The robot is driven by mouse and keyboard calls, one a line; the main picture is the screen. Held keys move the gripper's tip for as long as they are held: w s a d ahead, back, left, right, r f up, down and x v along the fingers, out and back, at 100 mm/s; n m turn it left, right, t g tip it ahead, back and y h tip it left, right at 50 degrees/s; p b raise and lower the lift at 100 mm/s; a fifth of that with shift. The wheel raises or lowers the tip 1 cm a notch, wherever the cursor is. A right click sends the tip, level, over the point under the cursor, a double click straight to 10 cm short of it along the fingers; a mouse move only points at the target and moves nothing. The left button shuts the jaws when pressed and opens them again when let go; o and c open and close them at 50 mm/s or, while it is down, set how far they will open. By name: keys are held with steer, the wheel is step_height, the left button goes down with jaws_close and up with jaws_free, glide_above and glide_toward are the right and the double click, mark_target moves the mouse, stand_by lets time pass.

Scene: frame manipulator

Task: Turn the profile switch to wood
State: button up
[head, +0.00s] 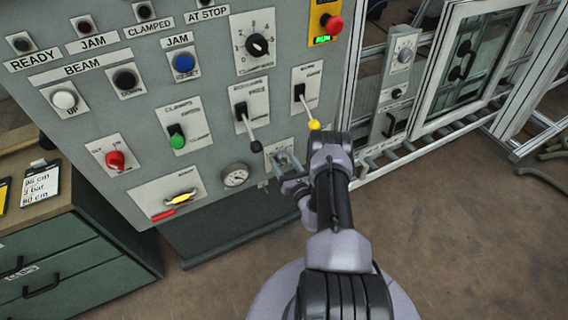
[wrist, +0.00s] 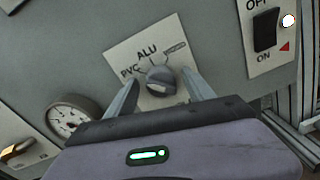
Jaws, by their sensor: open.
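The profile switch is a round grey knob (wrist: 160,80) on a pale plate (wrist: 122,56) marked PVC, ALU and a third label at the right that is too small to read. Which label the knob points at is hard to tell. My gripper (wrist: 160,76) is open, with one finger on the left and one on the right of the knob; whether either touches it cannot be told. In the head view my gripper (head: 284,168) is at the lower right of the grey panel, and my arm and fingers hide most of the switch.
A pressure gauge (head: 235,175) sits left of the switch. Two levers stick out above it, one with a black tip (head: 255,146) and one with a yellow tip (head: 314,125). An ON/OFF rocker switch (wrist: 266,30) is at upper right in the wrist view. A green cabinet (head: 70,245) stands at left.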

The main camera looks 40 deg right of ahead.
jaws_close()
steer(key=m+b, duration=0.2)
steer(key=m, duration=0.1)
steer(key=shift+f+m, duration=0.15)
steer(key=shift+m, duration=0.15)
steer(key=m+b, duration=0.1)
steer(key=m, duration=0.4)
steer(key=shift+s+d+b, duration=0.1)
steer(key=shift+b, duration=0.25)
steer(key=m+b, duration=0.1)
steer(key=m, duration=0.3)
steer(key=shift+m+y, duration=0.3)
steer(key=shift+y, duration=0.1)
steer(key=shift+d+m+b, duration=0.1)
steer(key=shift+m+b, duration=0.2)
steer(key=shift+m, duration=1.8)
